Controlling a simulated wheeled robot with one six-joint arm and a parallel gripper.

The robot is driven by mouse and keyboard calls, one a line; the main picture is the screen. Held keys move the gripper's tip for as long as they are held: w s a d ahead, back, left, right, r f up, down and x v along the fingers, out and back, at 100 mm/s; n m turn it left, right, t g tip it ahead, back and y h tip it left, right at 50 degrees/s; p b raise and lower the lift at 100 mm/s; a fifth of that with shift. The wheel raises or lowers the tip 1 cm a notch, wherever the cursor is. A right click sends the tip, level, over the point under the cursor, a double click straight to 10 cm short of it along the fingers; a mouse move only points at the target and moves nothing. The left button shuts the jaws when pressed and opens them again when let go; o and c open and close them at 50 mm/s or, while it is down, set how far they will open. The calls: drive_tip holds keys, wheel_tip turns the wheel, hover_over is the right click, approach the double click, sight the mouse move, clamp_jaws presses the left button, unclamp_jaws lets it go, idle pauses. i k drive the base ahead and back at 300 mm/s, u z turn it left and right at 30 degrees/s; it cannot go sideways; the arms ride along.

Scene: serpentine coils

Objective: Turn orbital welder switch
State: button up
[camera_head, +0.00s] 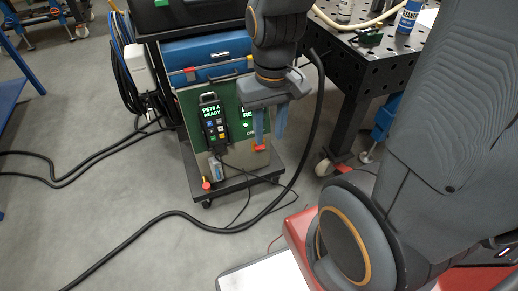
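The welder (187,100) is a cart-mounted unit with a green front panel. A handheld pendant (214,125) hangs on the panel, its green text reading "READY". A second lit display on the panel is partly hidden behind my gripper. My gripper (270,140) points down in front of the panel's right side, its two grey-blue fingers apart with nothing visible between them. A small orange-red piece (260,148) shows at the left fingertip; I cannot tell whether they touch or whether it is the switch. Another red knob (206,184) stands low at the cart's left.
A black perforated welding table (375,65) stands right of the cart, with a blue-labelled cleaner bottle (409,16) on it. A thick black hose (317,110) runs down past my gripper's right side. Cables cross the floor; the grey floor at lower left is otherwise clear.

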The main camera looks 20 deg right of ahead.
sight(257, 148)
drive_tip(key=z, duration=1.8)
drive_tip(key=k, duration=0.6)
drive_tip(key=u, duration=1.2)
